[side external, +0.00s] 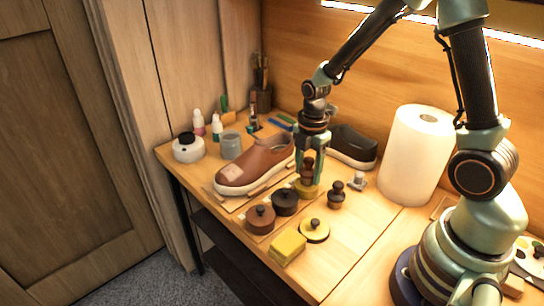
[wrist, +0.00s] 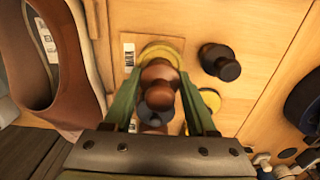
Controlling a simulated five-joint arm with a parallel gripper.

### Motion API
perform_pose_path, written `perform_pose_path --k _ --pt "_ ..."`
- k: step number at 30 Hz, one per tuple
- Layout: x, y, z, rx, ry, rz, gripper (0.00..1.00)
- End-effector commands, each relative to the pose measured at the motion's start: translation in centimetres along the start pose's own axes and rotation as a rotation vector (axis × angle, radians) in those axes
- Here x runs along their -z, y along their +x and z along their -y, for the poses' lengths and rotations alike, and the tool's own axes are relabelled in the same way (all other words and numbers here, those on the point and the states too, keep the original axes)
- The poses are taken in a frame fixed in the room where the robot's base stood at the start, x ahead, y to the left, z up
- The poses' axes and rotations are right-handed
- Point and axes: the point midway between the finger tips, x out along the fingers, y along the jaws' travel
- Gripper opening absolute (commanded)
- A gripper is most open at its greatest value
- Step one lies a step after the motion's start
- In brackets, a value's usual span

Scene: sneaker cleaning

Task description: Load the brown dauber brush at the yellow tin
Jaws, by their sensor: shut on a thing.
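My gripper (side external: 312,168) is shut on the brown dauber brush (side external: 307,172) and holds it upright. In the wrist view the brush's rounded brown handle (wrist: 160,75) sits between the two green fingers. The yellow tin (side external: 306,190) is directly under the brush on the table. Its yellow rim (wrist: 165,48) shows beyond the handle in the wrist view. The brush's lower end is at the tin, but I cannot tell whether the bristles touch the polish.
A dark dauber (side external: 337,195) stands to the right. A brown shoe (side external: 258,165) lies left, a paper roll (side external: 415,155) right.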

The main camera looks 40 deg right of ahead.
Motion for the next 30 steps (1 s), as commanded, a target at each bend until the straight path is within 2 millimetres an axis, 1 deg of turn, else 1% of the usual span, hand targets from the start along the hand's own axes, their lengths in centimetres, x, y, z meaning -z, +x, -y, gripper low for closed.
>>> perform_pose_path --k 11,30 --pt "0.00 0.02 -0.02 0.000 0.000 0.000 0.12" --pt "0.00 0.70 -0.04 -0.001 0.000 0.000 0.12"
